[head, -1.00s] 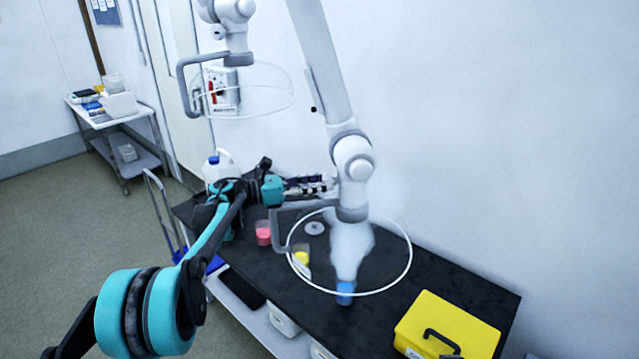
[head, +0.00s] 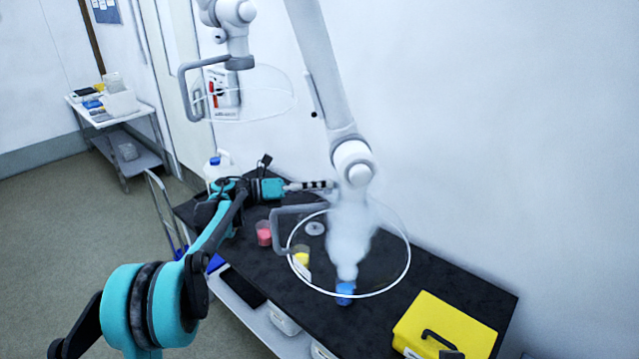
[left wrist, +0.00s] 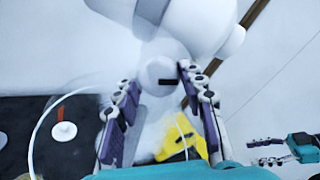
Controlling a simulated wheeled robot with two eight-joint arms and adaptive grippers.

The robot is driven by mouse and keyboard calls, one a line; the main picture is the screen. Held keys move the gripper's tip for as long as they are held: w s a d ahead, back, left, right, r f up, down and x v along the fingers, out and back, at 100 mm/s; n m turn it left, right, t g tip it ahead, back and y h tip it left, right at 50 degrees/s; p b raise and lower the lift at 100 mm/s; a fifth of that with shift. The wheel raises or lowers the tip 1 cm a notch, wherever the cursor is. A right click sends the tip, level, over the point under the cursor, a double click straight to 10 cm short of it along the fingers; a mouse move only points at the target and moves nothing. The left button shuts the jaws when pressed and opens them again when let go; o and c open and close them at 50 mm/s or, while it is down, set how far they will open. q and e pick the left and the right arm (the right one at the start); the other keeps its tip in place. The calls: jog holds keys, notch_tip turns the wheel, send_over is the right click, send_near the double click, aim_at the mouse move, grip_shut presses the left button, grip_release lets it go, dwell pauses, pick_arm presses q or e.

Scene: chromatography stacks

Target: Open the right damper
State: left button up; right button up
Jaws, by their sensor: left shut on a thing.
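The right extraction arm (head: 325,85) hangs from above with a white joint (head: 353,163) and a clear ringed hood (head: 405,265) below. My left gripper (head: 322,185) reaches the left side of this arm, just below the joint. The fingers partly hide the knob. My right gripper (left wrist: 266,151) shows at the right edge of the left wrist view, its fingers apart and empty.
White vapour (head: 348,235) rises from a blue vessel (head: 345,290) under the hood. The black bench (head: 430,270) holds a yellow case (head: 445,325), a pink cup (head: 263,233) and a yellow-filled cup (head: 301,258). A second extraction arm (head: 232,45) hangs at the left.

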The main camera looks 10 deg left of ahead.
pick_arm(q)
jog(key=n+g+p, duration=0.1)
jog(key=n+p, duration=0.1)
jog(key=n, duration=0.3)
jog(key=shift+w+r+n, duration=0.1)
jog(key=shift+n, duration=0.3)
jog(key=n+g, duration=0.1)
jog(key=n, duration=0.4)
jog(key=shift+p, duration=0.4)
jog(key=o, duration=1.2)
jog(key=shift+c, duration=0.2)
jog(key=shift+w, duration=0.1)
jog(key=shift+a, duration=0.1)
jog(key=v, duration=1.2)
